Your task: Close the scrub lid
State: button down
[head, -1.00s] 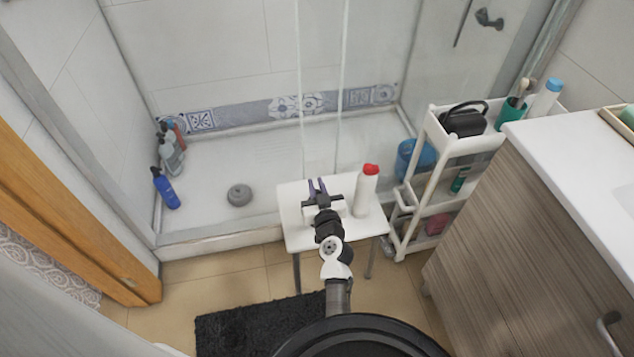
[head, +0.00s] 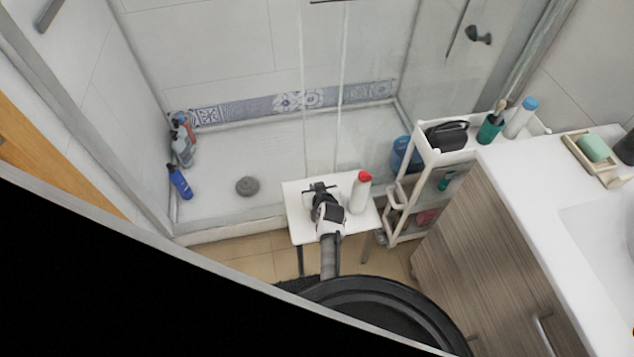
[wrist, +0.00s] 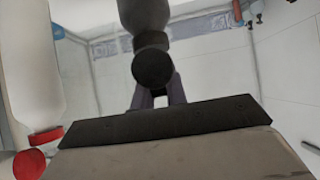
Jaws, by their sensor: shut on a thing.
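My gripper (head: 320,189) is over the white stool (head: 295,226) in the head view, left of the white bottle with a red cap. In the wrist view its fingers (wrist: 158,94) close on a dark, rounded object (wrist: 152,66), with a dark shape rising above it. I cannot tell whether this is the scrub or its lid. No scrub jar or lid can be made out clearly; my gripper and wrist hide part of the stool top.
The red-capped bottle (head: 360,192) stands close to the right of my gripper and shows in the wrist view (wrist: 32,80). A white cart (head: 398,240) and a wood-front cabinet (head: 475,220) are at the right. The shower tray (head: 225,205) lies behind, with several bottles at its left.

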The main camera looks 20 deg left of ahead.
jog(key=g+h, duration=0.1)
jog(key=f+g, duration=0.1)
jog(key=shift+w+a+g+h, duration=0.15)
jog(key=shift+w+g+h, duration=0.15)
jog(key=shift+w+h, duration=0.1)
jog(key=shift+a+f+g+h, duration=0.1)
jog(key=shift+f+g+h, duration=0.35)
jog(key=shift+g, duration=0.35)
jog(key=shift+f+g+h, duration=0.3)
jog(key=shift+g+h, duration=0.25)
jog(key=shift+g, duration=0.25)
jog(key=c, duration=1.4)
grip_release()
jog(key=shift+w, duration=0.1)
jog(key=shift+r, duration=0.15)
jog(key=shift+r, duration=0.25)
jog(key=b+v, duration=0.1)
jog(key=v, duration=1.2)
